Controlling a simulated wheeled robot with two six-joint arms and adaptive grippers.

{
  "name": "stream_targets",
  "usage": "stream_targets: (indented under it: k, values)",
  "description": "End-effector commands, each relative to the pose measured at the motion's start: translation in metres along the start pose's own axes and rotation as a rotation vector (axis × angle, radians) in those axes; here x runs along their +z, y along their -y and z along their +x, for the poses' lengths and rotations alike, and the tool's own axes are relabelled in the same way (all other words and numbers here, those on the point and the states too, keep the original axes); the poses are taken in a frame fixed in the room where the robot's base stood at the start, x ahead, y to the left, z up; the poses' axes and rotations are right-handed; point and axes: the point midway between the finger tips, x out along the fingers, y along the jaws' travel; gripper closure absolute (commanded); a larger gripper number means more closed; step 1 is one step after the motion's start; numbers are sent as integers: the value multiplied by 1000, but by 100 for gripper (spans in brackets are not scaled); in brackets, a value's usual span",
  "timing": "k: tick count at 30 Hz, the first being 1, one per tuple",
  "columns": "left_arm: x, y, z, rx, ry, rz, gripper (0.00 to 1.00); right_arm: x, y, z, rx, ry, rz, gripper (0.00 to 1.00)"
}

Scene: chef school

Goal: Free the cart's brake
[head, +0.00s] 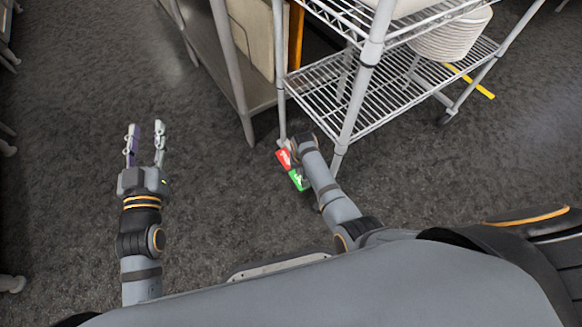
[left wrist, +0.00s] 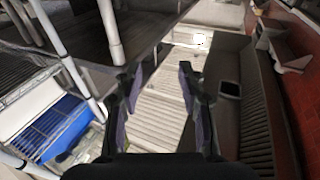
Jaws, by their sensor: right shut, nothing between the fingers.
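The cart (head: 362,75) is a wire-shelf trolley at the upper middle of the head view. Its brake shows low by the near left post as a red pedal part (head: 284,157) and a green part (head: 296,179), partly covered by my right arm. My right arm reaches to the brake from below right; its wrist is right beside the pedal. The right gripper's fingers are mostly hidden under the wrist; I cannot tell whether they touch the pedal. My left gripper (head: 146,146) is open and empty over bare floor, left of the cart; its spread fingers show in the left wrist view (left wrist: 158,95).
A stack of white bowls (head: 452,38) sits on the cart's lower shelf. A grey metal table (head: 240,90) stands close on the cart's left. A yellow strip (head: 478,84) shows beyond the cart's lower shelf. The dark floor around my left gripper is clear.

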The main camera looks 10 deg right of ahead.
Motion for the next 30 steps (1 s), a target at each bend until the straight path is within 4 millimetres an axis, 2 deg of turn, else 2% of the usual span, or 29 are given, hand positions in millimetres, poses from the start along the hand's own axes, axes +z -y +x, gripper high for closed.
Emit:
stream_targets:
  k: [30]
  values:
    - [91, -3, -30, 6, 377, -31, 60, -2, 0, -9, 0, 0, 0, 100]
